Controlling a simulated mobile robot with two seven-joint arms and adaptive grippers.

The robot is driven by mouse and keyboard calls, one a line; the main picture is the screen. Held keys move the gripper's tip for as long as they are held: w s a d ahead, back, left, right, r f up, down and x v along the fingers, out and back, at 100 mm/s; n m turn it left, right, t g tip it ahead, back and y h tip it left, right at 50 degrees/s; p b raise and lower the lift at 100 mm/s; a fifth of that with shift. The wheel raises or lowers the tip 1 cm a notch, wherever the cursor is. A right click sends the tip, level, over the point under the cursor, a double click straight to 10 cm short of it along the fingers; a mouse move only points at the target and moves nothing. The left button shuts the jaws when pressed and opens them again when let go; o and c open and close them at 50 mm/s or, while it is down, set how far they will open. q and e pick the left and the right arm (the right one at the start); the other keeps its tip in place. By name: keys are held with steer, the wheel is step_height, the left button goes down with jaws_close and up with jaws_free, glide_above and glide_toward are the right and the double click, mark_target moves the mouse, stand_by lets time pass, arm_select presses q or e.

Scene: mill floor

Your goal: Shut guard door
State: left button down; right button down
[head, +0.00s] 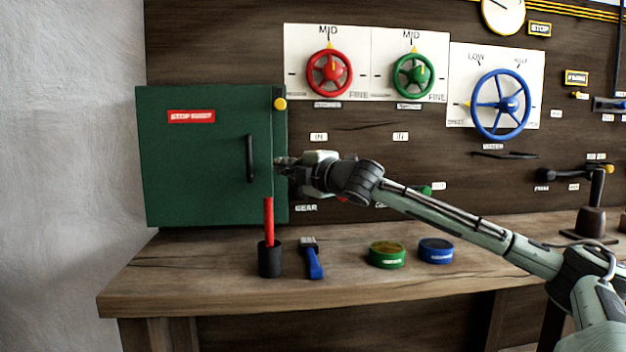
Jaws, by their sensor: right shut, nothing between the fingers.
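The guard door (205,150) is the dark green front of a box at the left end of the bench, with a red label and a black vertical handle (251,158). It lies flat across the box front and looks closed or nearly so; I cannot tell if a small gap is left. A yellow knob (280,104) sits at the box's upper right. My right gripper (280,164) is shut and empty, its tips at the right edge of the box, right of the handle. I cannot tell whether they touch it. My left gripper is not in view.
On the wooden bench (200,285) stand a black cup (270,260) with a red stick, a blue-handled brush (313,260), a green tin (387,255) and a blue tin (436,251). Red (330,73), green (413,75) and blue (499,104) handwheels are on the wall panel.

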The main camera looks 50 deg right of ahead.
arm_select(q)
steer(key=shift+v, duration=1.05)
arm_select(e)
steer(key=s, duration=0.8)
steer(key=shift+d, duration=0.4)
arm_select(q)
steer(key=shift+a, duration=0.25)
arm_select(e)
steer(key=shift+s, duration=0.1)
